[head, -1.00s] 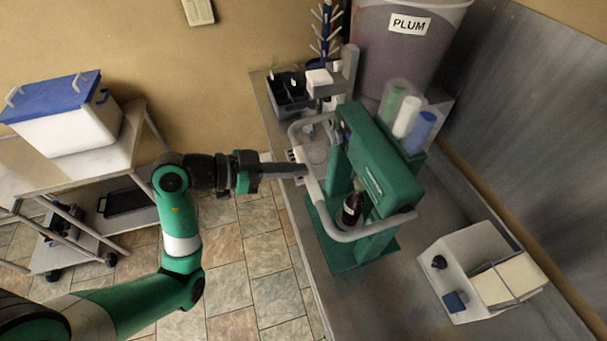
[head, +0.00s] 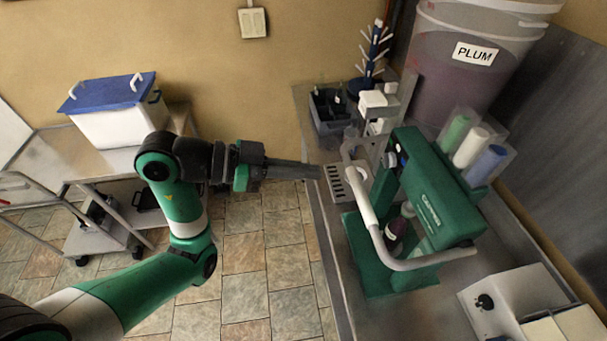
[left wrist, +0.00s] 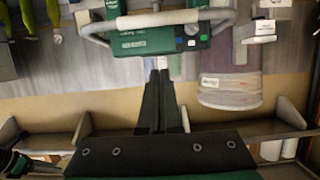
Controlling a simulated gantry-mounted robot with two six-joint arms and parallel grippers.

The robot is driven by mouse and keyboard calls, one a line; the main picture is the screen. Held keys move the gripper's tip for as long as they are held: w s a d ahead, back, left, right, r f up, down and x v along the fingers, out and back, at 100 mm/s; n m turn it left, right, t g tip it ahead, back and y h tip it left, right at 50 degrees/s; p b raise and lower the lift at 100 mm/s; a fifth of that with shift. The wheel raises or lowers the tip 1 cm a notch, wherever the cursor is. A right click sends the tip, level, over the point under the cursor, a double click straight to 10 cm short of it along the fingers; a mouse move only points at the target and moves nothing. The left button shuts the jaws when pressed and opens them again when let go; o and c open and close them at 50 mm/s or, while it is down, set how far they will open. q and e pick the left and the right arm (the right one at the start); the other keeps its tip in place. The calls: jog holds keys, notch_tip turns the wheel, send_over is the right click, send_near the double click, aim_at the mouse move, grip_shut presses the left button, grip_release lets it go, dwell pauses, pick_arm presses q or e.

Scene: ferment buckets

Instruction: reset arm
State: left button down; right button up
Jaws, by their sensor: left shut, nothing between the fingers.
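My left gripper (head: 318,171) reaches in from the left in the head view. It is shut and empty, with its fingertips just left of the grey bar handle (head: 362,195) of the green bench machine (head: 430,195). A gap shows between the tips and the handle. A dark bottle (head: 396,232) stands inside the machine, partly hidden by its frame. The left wrist view shows the shut dark fingers (left wrist: 160,75) pointing toward the machine's green front panel (left wrist: 160,40). My right gripper is not in view.
A bucket labelled PLUM (head: 465,80), a black caddy (head: 332,110) and a white box (head: 515,305) stand on the metal bench (head: 325,235). A cart with a blue-lidded bin (head: 110,110) stands at left. Open floor (head: 255,265) lies between cart and bench.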

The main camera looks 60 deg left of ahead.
pick_arm(q)
jog(key=shift+s+a+r, duration=0.2)
jog(key=shift+s+r, duration=0.15)
jog(key=shift+s, duration=0.25)
jog(key=shift+d+r, duration=0.1)
